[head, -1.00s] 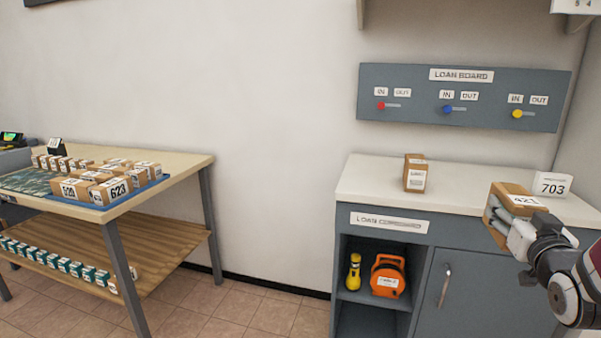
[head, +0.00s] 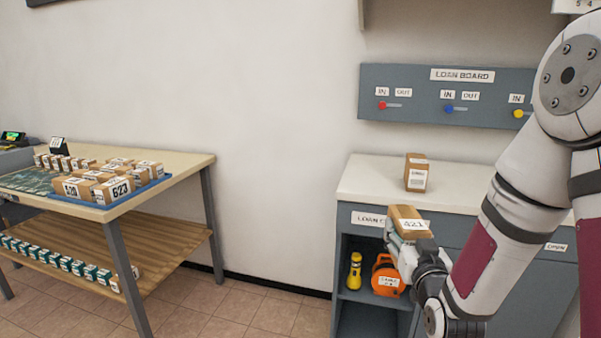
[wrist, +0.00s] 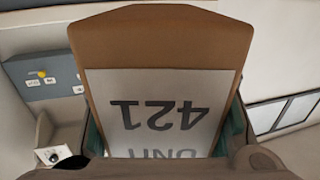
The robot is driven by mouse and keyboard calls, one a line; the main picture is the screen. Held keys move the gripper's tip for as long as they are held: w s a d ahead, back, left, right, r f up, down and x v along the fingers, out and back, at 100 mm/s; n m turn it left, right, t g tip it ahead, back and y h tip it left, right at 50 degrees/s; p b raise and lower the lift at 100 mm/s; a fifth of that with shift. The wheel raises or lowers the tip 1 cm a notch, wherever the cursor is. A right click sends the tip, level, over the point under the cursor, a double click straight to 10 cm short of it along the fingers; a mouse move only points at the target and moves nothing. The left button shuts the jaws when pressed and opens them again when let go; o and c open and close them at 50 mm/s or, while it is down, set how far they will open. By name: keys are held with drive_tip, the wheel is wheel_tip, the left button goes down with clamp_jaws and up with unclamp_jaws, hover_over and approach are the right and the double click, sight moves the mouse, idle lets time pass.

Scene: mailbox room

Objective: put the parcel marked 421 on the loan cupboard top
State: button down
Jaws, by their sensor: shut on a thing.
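The parcel marked 421 (head: 409,217) is a brown box with a white label. My gripper (head: 402,232) is shut on it and holds it in front of the loan cupboard's front, near the left end of its top edge. In the wrist view the parcel (wrist: 165,40) fills the middle, its label upside down, between the two fingers. The loan cupboard top (head: 375,182) is pale and flat. Its right part is hidden behind my arm. Another brown parcel (head: 416,172) stands upright on it, behind the held one.
The loan board (head: 420,103) hangs on the wall above the cupboard. A yellow torch (head: 354,270) and an orange case (head: 385,275) stand on the open shelf below. A table (head: 190,163) with several parcels stands at the left. The cupboard top's left end is clear.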

sight(405, 236)
drive_tip(key=a+f+y, duration=0.1)
drive_tip(key=a+f, duration=0.1)
drive_tip(key=a, duration=0.2)
wheel_tip(405, 236, up, 15)
drive_tip(key=p, duration=1.5)
drive_tip(key=s+f, duration=0.3)
drive_tip(key=f, duration=0.4)
drive_tip(key=s+f, duration=0.4)
drive_tip(key=f, duration=0.3)
drive_tip(key=shift+a+n, duration=0.2)
drive_tip(key=shift+n, duration=0.1)
